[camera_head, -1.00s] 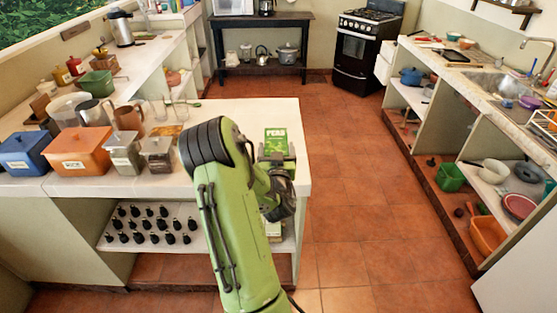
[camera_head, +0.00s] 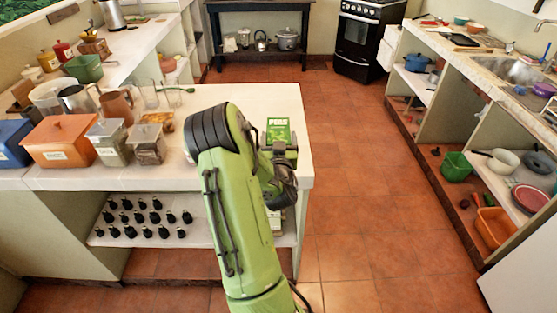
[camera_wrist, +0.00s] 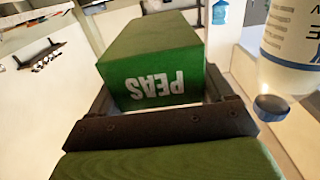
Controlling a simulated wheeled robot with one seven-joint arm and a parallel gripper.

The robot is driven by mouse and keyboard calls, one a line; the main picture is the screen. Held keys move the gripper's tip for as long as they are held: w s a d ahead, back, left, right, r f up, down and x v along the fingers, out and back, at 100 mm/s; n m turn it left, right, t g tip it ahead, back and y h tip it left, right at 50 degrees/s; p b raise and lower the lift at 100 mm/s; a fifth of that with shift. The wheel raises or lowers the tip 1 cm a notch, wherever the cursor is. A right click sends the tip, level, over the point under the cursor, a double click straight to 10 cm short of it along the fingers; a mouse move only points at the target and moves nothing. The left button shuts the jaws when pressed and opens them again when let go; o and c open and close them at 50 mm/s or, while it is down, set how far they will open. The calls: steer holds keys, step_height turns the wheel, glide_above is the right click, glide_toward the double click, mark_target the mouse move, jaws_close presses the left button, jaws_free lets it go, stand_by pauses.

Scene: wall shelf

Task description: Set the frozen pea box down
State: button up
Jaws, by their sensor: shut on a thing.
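The frozen pea box (camera_head: 278,127) is green with white PEAS lettering. It shows at the right end of the white counter in the head view, its lower part hidden by my gripper. In the wrist view the box (camera_wrist: 155,60) fills the upper middle, its lettering upside down, between the dark fingers. My gripper (camera_head: 279,149) is shut on the box; it also shows in the wrist view (camera_wrist: 160,105). Whether the box touches the counter (camera_head: 235,98) cannot be told.
Glass-sided canisters (camera_head: 148,142), an orange bin (camera_head: 62,142) and a brown jug (camera_head: 117,105) stand left on the counter. Small black items (camera_head: 140,217) line the shelf below. A bottle with a blue cap (camera_wrist: 271,107) is close at right in the wrist view. The counter behind the box looks clear.

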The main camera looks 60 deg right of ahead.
steer(key=shift+f+b, duration=1.85)
steer(key=shift+f, duration=0.65)
steer(key=o, duration=1.2)
steer(key=shift+c, duration=0.2)
